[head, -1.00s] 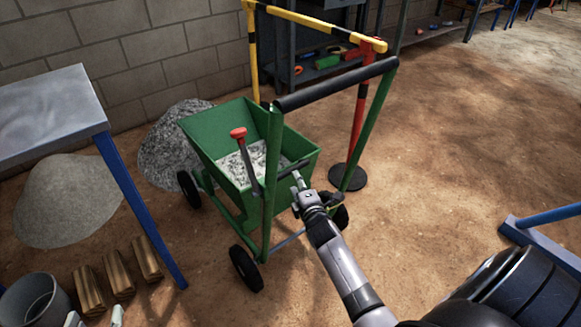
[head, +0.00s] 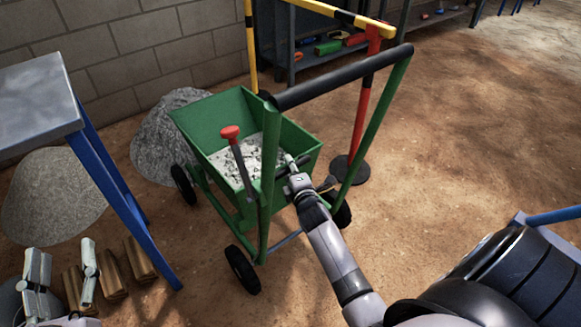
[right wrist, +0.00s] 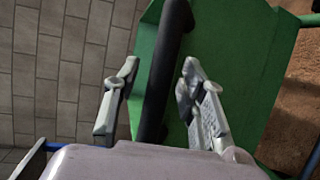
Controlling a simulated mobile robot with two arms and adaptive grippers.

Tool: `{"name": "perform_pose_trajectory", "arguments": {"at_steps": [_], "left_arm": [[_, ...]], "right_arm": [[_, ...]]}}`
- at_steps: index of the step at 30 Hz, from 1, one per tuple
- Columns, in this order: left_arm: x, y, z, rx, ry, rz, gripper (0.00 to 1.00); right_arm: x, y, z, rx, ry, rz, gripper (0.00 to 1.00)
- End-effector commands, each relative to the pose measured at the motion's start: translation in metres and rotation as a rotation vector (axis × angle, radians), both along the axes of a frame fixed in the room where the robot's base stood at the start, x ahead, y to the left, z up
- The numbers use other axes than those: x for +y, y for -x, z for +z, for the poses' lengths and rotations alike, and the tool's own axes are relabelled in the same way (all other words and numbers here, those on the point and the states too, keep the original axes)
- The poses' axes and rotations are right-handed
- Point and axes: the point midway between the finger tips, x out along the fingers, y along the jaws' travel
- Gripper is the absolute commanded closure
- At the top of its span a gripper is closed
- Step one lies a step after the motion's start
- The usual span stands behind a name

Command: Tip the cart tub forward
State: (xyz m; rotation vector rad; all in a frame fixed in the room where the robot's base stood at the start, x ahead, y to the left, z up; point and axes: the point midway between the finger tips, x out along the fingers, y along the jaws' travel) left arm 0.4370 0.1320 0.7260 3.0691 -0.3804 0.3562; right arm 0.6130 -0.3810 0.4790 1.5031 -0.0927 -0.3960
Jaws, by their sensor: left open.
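The green cart tub (head: 215,120) sits upright in its wheeled frame, with pale grey gravel (head: 240,160) inside. A black bar (right wrist: 162,75) runs along the tub's near side. My right gripper (head: 288,168) is at this bar. In the right wrist view, the right gripper's fingers (right wrist: 155,95) are apart on either side of the bar, with gaps visible. A lever with a red knob (head: 230,132) stands upright beside the tub. My left gripper (head: 62,270) is open and empty at the lower left, away from the cart.
The cart's black push handle (head: 340,78) arches above my right arm. A yellow-black and red barrier (head: 362,110) stands behind the cart. A blue-legged table (head: 40,100), gravel heaps (head: 50,200) and wooden blocks (head: 138,260) are at left.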

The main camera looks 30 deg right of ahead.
Motion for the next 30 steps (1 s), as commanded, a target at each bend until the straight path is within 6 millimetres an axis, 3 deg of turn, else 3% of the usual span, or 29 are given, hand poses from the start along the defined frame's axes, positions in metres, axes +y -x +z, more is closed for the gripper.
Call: {"name": "perform_pose_trajectory", "arguments": {"at_steps": [4, 21, 30], "left_arm": [[0.0, -0.0001, 0.0, 0.001, 0.0, 0.0, 0.5], [0.0003, -0.0002, -0.0004, 0.002, 0.0, 0.001, 0.5], [0.0003, -0.0001, -0.0006, 0.003, -0.001, 0.001, 0.5]], "right_arm": [[0.0001, -0.0001, 0.0003, 0.0, 0.0, 0.0, 0.63], [0.0001, 0.0, 0.0001, 0.0, 0.0, 0.0, 1.0], [0.0001, 0.0001, -0.0001, 0.0, 0.001, 0.0, 1.0]]}}
